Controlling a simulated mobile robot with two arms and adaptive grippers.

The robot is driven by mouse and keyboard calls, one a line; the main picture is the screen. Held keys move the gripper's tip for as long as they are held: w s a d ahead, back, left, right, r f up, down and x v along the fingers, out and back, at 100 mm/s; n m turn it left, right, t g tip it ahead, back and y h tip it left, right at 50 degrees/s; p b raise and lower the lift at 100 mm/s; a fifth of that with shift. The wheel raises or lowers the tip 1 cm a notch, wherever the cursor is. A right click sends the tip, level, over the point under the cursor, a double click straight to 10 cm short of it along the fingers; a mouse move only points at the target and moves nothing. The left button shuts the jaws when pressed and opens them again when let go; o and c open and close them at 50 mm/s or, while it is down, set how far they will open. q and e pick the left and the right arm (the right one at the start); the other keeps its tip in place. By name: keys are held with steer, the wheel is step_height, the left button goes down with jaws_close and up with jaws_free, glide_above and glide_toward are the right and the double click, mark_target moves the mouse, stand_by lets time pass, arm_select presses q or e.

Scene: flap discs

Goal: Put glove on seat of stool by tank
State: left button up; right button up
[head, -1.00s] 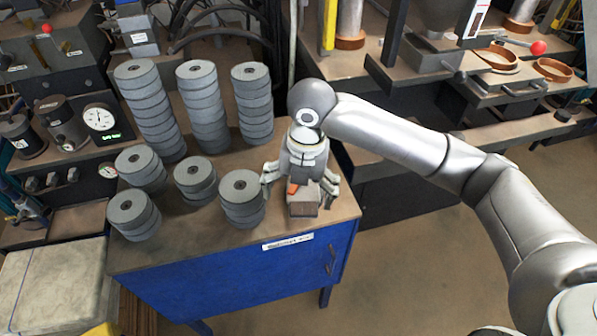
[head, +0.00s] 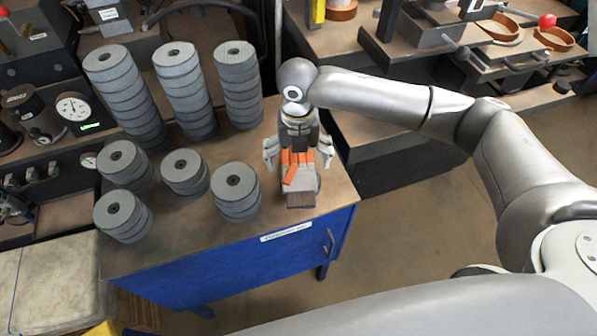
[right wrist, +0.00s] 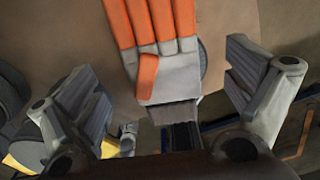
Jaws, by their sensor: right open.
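The glove (head: 297,172), with orange fingers, a light grey palm and a dark cuff, is at the right end of the blue bench's brown top (head: 260,232). My right gripper (head: 298,158) is open above the glove's finger end, its fingers apart on either side. In the right wrist view the glove (right wrist: 172,70) shows between the spread fingers of the gripper (right wrist: 165,95), with gaps on both sides. A grey round edge shows beside the palm; I cannot tell if the glove rests on it. My left gripper is not in view. I cannot make out a stool or tank.
Several stacks of grey flap discs stand left of the glove, tall ones behind (head: 182,90) and short ones in front (head: 235,192). Machines with a dial gauge (head: 73,106) are at the left. Brown floor (head: 420,235) is open at right.

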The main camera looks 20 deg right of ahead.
step_height(320, 180, down, 2)
steer(key=shift+s+f, duration=0.1)
steer(key=shift+f, duration=0.2)
steer(key=c, duration=1.1)
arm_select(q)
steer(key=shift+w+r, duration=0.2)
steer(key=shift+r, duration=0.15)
arm_select(e)
steer(key=shift+c, duration=0.2)
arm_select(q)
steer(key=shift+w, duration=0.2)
arm_select(e)
steer(key=shift+r, duration=0.15)
